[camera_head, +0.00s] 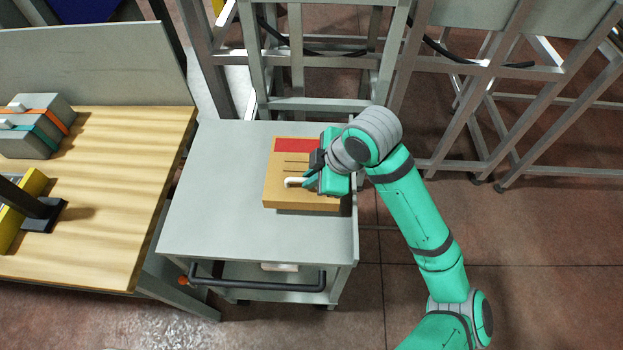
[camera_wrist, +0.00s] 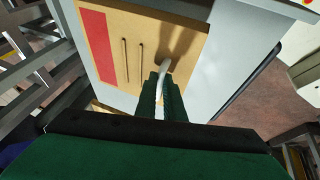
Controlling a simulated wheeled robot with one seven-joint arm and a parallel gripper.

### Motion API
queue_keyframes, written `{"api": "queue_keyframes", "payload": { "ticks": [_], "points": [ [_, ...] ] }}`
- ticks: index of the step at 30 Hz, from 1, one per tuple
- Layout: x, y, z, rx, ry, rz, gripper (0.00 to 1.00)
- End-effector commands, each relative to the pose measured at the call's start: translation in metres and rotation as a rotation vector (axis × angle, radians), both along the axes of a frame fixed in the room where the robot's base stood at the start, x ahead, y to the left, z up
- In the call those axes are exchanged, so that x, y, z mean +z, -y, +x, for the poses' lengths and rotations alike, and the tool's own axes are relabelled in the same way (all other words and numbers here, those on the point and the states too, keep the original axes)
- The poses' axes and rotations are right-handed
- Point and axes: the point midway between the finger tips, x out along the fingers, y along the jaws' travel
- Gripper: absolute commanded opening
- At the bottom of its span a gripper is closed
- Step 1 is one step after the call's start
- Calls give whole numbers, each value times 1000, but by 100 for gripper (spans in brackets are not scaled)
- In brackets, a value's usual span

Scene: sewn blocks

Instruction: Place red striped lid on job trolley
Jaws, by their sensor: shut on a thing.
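The red striped lid (camera_head: 283,195) is a flat tan board with a red band along its far edge, two dark slots and a white handle. It is over the grey top of the job trolley (camera_head: 205,225); whether it touches the top I cannot tell. My gripper (camera_head: 306,180) is at the lid's right side, shut on the white handle. In the wrist view the lid (camera_wrist: 150,75) fills the upper middle, and the green fingers of my gripper (camera_wrist: 162,90) close on the handle. The fingers hide part of the handle.
A wooden workbench (camera_head: 110,200) stands at the left with grey cases (camera_head: 35,125) and a yellow item (camera_head: 22,215) on it. Grey metal frames (camera_head: 320,60) stand behind the trolley. The trolley's black push bar (camera_head: 260,286) is at the front. The trolley top is clear around the lid.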

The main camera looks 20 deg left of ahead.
Motion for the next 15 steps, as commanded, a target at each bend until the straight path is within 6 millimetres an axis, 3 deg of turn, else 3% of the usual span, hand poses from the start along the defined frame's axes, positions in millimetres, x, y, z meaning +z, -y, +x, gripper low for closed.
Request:
{"api": "queue_keyframes", "payload": {
  "ticks": [6,15],
  "points": [
    [-29,2,2,-6,-3,0,0],
    [-35,1,2,-5,-1,-1,0]
  ]
}}
